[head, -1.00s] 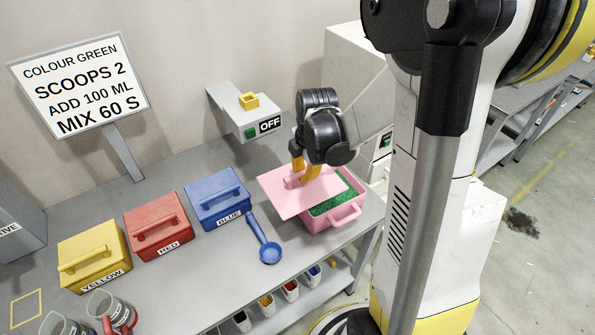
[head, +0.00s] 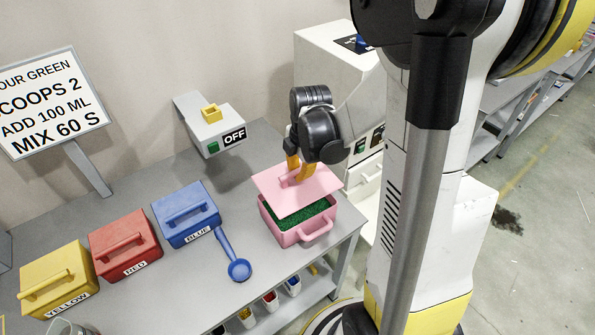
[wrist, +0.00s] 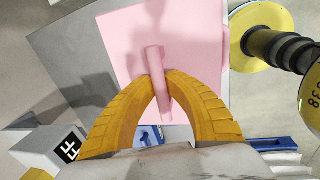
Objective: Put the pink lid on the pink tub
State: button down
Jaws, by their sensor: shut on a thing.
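The pink lid (head: 297,191) is a flat square plate with a bar handle (wrist: 157,88) on top. My gripper (head: 299,173) is shut on that handle; in the wrist view the orange fingers (wrist: 155,85) meet around it. The lid hangs above the pink tub (head: 290,236), tilted and apart from its rim at the front. The tub stands on the bench with green granules (head: 302,218) inside and a handle at its front right. Whether the lid touches the tub's back rim is hidden. The lid hides the tub in the wrist view.
Blue (head: 186,215), red (head: 125,246) and yellow (head: 59,280) lidded boxes stand left on the bench (head: 190,288). A blue scoop (head: 238,270) lies left of the tub. A switch box marked OFF (head: 213,128) is behind. A white cabinet stands at back right.

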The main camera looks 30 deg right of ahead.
notch_tip(320, 180, down, 8)
jog(key=b, duration=0.6)
jog(key=shift+b, duration=0.35)
jog(key=shift+r, duration=0.1)
jog(key=c, duration=1.4)
grip_release()
jog(key=r, duration=0.4)
jog(key=s+r, duration=0.1)
jog(key=r, duration=0.3)
jog(key=s+r, duration=0.1)
jog(key=r, duration=0.3)
jog(key=shift+s, duration=0.1)
jog(key=shift+f, duration=0.1)
